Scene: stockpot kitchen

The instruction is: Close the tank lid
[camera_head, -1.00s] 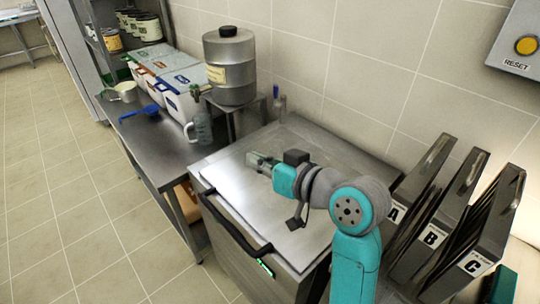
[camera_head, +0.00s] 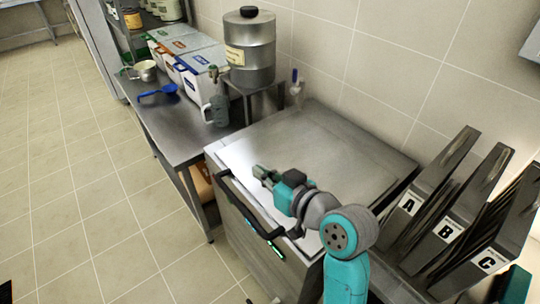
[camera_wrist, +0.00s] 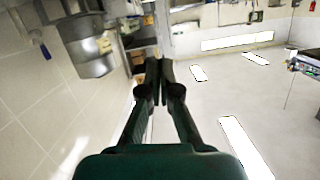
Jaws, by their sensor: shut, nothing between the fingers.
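The tank (camera_head: 268,258) is a wide steel box against the wall. Its flat metal lid (camera_head: 325,140) lies level over the top, and I see no raised gap. A black bar handle (camera_head: 243,203) runs along its front edge, with a small green light near the handle's right end. My gripper (camera_head: 260,173) is above the lid's front part, close behind the handle in the picture; I cannot tell whether it touches. In the wrist view my gripper (camera_wrist: 160,72) shows its fingers together and empty. My arm hides part of the lid's right front.
A steel table (camera_head: 180,132) at left holds lidded white bins, a blue scoop (camera_head: 158,91) and a jug (camera_head: 216,103). A metal drum (camera_head: 250,50) stands behind. Upright panels A, B and C (camera_head: 448,231) stand close at right. The floor at left is clear.

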